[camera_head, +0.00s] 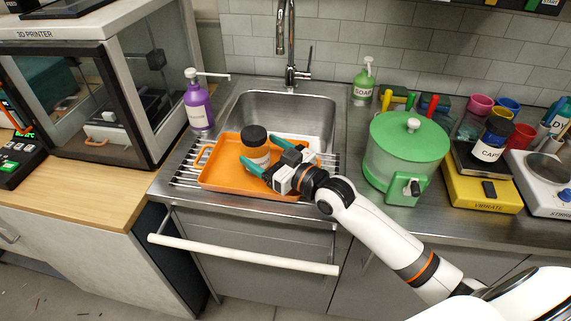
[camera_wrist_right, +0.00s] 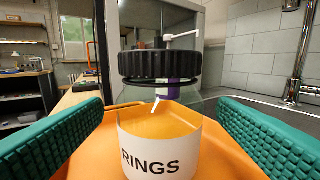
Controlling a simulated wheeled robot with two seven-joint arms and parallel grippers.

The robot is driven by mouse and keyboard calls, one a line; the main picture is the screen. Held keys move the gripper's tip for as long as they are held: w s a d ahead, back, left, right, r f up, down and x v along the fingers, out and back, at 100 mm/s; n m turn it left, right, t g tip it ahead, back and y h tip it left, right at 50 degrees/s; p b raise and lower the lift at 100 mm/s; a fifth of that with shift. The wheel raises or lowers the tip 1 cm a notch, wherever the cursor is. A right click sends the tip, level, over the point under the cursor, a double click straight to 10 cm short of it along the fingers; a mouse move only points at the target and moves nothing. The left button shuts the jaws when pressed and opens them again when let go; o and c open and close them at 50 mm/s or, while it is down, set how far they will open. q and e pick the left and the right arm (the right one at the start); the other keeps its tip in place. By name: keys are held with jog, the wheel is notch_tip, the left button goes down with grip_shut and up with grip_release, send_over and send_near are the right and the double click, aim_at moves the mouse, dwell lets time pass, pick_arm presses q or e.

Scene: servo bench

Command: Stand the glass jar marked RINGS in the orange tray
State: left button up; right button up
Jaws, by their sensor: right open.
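The glass jar marked RINGS (camera_wrist_right: 158,150) has a black ribbed lid and a white label. It stands upright in the orange tray (camera_head: 222,178), and the jar also shows in the head view (camera_head: 255,153). The tray lies on the rack in front of the sink. My right gripper (camera_head: 261,157) is open around the jar, with one green finger on each side. In the right wrist view gaps show between the jar and both fingers. The underside of the jar is hidden by the lower picture edge there. My left gripper is not in view.
A sink with a tap (camera_head: 289,50) is behind the tray. A purple bottle (camera_head: 198,105) stands at its left and a green SOAP bottle (camera_head: 364,82) at its right. A green lidded container (camera_head: 405,150) stands right of the tray. A CAPS jar (camera_head: 491,140) is on the yellow device (camera_head: 478,190).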

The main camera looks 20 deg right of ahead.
jog(key=b+v, duration=0.1)
jog(key=v, duration=0.8)
